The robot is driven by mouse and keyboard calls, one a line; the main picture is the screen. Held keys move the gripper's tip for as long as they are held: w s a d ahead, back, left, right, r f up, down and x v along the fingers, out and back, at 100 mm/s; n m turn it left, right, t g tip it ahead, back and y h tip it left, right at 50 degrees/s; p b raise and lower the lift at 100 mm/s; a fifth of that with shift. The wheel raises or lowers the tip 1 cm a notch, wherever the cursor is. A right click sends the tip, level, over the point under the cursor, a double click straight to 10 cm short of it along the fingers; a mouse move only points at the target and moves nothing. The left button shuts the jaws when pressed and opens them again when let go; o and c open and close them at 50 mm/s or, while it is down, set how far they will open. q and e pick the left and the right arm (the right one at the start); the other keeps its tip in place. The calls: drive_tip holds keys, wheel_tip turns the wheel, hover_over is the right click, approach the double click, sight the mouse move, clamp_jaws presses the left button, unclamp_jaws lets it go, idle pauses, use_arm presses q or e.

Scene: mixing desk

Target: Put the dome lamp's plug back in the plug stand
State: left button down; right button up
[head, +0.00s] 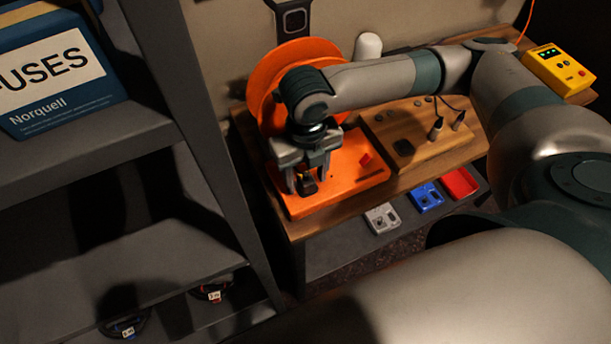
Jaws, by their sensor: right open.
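My right gripper (306,180) points down over the front left of an orange base (345,185). Its fingers are apart, around or just above a small dark piece (308,187) with a yellowish part; whether they touch it I cannot tell. A wooden block (400,157) with dark round spots, probably the plug stand, is right of the base. Two grey plugs, one nearer (436,129) and one farther (458,119), stand upright on it with dark cords. A white dome (368,46), possibly the dome lamp, stands behind, partly hidden by my arm. My left gripper is not in view.
A large orange disc (265,80) rises behind the gripper. A yellow box (559,75) is at the back right. A dark rack (205,150) stands close on the left.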

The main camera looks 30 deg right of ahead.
sight(306, 178)
drive_tip(key=shift+p, duration=0.4)
idle(0.4)
clamp_jaws()
drive_tip(key=shift+r, duration=0.15)
drive_tip(key=shift+r+p, duration=2.85)
drive_tip(key=shift+p, duration=0.2)
